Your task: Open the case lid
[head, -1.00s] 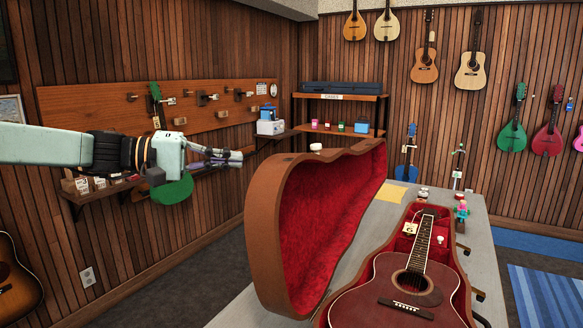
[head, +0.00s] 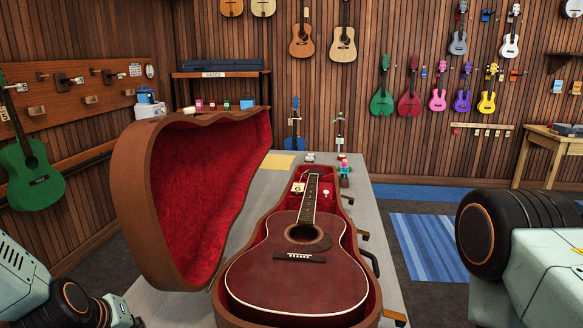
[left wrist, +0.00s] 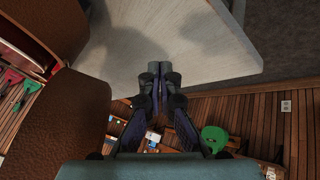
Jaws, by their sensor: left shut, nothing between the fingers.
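The brown case lid (head: 143,205) stands raised on the left side of the case (head: 372,300), its red lining (head: 208,180) facing right. The open case lies on the grey table (head: 270,178) with a dark red guitar (head: 290,275) in it. My left gripper (left wrist: 154,72) is shut and empty in the left wrist view, with the pale tabletop (left wrist: 190,45) beyond its tips. The brown outer side of the lid (left wrist: 60,120) is to its left, apart from the fingers. In the head view only links of both arms show; my right gripper is out of view.
A yellow sheet (head: 275,165) and small items (head: 343,170) lie at the table's far end. A blue striped rug (head: 435,248) lies on open floor to the right. Guitars hang on the walls.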

